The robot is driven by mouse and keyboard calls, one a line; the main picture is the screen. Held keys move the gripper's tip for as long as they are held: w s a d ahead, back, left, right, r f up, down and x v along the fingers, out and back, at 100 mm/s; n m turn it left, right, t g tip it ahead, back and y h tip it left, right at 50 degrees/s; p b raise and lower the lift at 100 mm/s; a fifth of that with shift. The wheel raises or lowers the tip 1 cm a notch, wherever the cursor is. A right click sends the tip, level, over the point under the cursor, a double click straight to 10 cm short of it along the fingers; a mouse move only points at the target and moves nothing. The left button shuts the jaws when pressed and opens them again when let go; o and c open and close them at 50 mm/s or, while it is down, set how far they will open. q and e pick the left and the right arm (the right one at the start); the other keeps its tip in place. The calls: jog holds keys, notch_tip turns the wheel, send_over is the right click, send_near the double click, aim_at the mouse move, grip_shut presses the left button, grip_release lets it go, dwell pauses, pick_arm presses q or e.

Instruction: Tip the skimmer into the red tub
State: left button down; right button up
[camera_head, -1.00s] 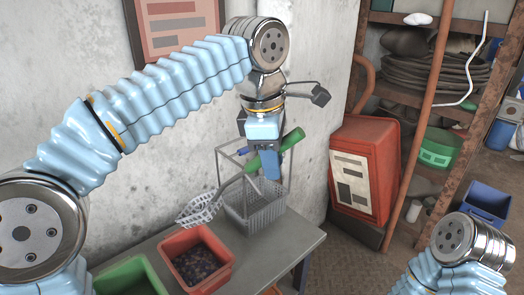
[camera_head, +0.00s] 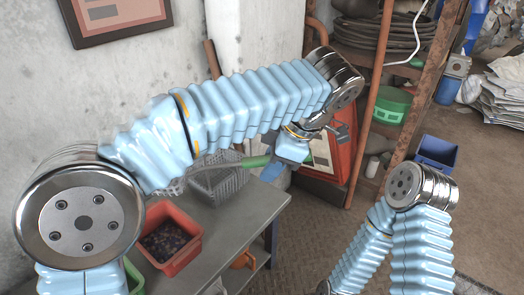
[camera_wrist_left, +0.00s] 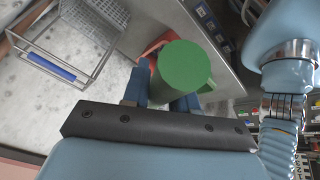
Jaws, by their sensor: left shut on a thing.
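My left gripper (camera_head: 275,170) is shut on the green handle of the skimmer (camera_head: 256,161), to the right of the wire basket. The skimmer's thin shaft runs left from the handle, and its mesh head (camera_head: 172,187) is mostly hidden behind my left arm. In the left wrist view the round green handle end (camera_wrist_left: 183,68) shows between the blue fingers (camera_wrist_left: 160,98). The red tub (camera_head: 188,263) stands on the table, below and near the skimmer head, and holds many small dark pieces. My right gripper is out of view.
The wire basket (camera_head: 222,187) stands on the grey table (camera_head: 228,235) near the wall. A green tub (camera_head: 134,277) is left of the red one, partly hidden by my arm. A red cabinet (camera_head: 338,160) and a rusty shelf rack stand beyond the table.

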pick_arm(q)
jog(key=shift+s+d+f+y, duration=0.1)
jog(key=shift+d+f+y, duration=0.3)
jog(key=shift+f, duration=0.25)
jog(key=s+d+r, duration=0.3)
jog(key=r, duration=0.1)
jog(key=shift+d, duration=0.4)
jog(key=shift+s, duration=0.1)
